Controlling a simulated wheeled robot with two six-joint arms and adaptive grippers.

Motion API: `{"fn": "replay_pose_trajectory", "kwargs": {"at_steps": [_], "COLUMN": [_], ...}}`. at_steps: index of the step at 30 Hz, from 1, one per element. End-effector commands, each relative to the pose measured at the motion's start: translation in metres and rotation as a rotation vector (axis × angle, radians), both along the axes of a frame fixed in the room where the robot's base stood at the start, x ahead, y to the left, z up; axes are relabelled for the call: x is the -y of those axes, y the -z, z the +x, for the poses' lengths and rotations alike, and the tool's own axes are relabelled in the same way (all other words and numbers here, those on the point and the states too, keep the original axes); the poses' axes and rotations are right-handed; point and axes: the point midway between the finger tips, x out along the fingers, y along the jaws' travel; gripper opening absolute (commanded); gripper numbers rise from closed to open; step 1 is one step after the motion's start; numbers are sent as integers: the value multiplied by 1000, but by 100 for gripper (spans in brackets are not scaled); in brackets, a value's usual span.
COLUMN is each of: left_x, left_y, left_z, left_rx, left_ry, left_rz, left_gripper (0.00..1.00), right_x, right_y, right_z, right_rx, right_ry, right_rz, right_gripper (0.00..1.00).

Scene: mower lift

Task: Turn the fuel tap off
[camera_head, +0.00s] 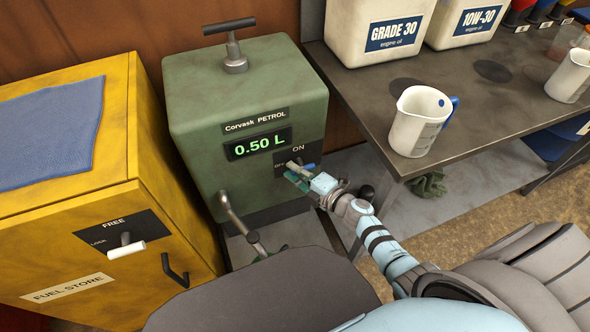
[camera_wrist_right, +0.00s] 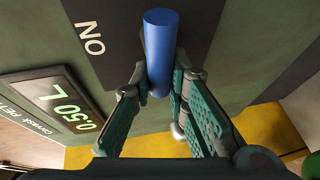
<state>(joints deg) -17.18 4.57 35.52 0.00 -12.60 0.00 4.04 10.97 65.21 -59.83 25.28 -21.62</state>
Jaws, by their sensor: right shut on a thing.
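The fuel tap is a blue bar handle (camera_wrist_right: 158,45) on a dark plate on the front of the green petrol dispenser (camera_head: 205,135). In the right wrist view the white word ON stands on the plate beside the handle. My right gripper (camera_head: 296,174) reaches the plate just below the dispenser's display. In the wrist view its two teal fingers (camera_wrist_right: 158,88) are shut around the near end of the blue handle. My left gripper is not in view.
The display (camera_head: 258,144) reads 0.50 L. A bent metal spout (camera_head: 229,208) sticks out low on the dispenser. A yellow fuel store cabinet (camera_head: 70,230) stands at left. At right a bench (camera_head: 465,105) bears a white jug (camera_head: 414,130) and oil containers (camera_head: 375,30).

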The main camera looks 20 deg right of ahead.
Motion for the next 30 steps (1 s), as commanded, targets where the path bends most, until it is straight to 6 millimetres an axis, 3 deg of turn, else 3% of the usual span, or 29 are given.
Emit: {"fn": "replay_pose_trajectory", "kwargs": {"at_steps": [5,6,10,20,30], "left_x": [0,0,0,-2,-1], "left_y": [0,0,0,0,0], "left_z": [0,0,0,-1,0], "left_rx": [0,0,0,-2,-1], "left_ry": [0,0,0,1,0], "left_rz": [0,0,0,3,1], "left_gripper": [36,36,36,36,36], "right_x": [0,0,0,2,23], "right_y": [0,0,0,0,-12], "right_z": [0,0,0,-4,-63], "right_rx": [-1,-1,-1,0,-2], "right_ry": [1,1,1,1,0], "right_rz": [-1,-1,-1,0,-2], "right_gripper": [0,16,36,36,36]}}
